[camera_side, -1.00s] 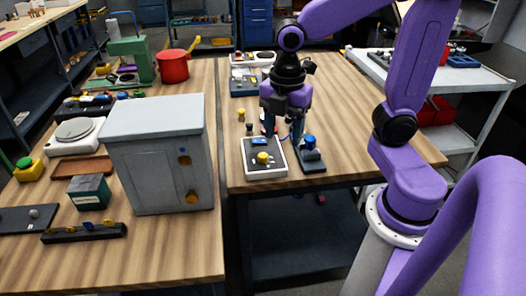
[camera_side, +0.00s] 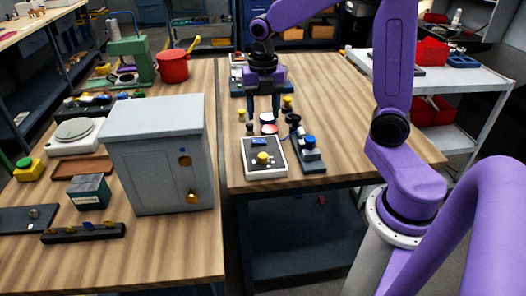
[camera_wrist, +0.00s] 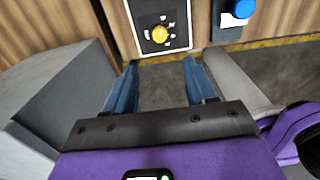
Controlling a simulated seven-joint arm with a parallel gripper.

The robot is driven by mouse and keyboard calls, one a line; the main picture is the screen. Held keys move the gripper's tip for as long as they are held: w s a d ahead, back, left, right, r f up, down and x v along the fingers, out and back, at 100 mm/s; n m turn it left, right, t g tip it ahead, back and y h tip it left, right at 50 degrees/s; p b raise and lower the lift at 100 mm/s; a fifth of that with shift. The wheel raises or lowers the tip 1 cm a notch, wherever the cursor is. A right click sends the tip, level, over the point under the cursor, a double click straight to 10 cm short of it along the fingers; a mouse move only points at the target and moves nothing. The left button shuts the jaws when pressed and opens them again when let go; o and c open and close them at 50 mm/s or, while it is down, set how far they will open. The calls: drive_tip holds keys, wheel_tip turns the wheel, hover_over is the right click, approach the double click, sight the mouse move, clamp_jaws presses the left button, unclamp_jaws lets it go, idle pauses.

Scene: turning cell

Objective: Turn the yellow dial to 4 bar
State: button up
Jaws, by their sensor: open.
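The yellow dial (camera_side: 263,158) sits on a dark-faced panel with a white frame (camera_side: 247,172), near the front edge of the right-hand table. In the wrist view the yellow dial (camera_wrist: 160,34) is at the top centre, with small pale labels around it that are too small to read. My gripper (camera_side: 264,114) is behind and above the panel in the side view, fingers pointing down. In the wrist view my gripper (camera_wrist: 160,66) has its fingers apart, with nothing between them, clear of the dial. The dial's setting cannot be made out.
A device with a blue knob (camera_side: 309,141) stands just right of the panel; the knob also shows in the wrist view (camera_wrist: 243,9). Small yellow and dark knobs (camera_side: 241,115) and a red-and-white object (camera_side: 268,124) stand behind. A grey cabinet (camera_side: 150,165) stands to the left.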

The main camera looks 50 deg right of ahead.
sight(263, 155)
wheel_tip(263, 155, down, 14)
drive_tip(key=shift+r, duration=0.1)
idle(0.4)
drive_tip(key=shift+c, duration=0.3)
clamp_jaws()
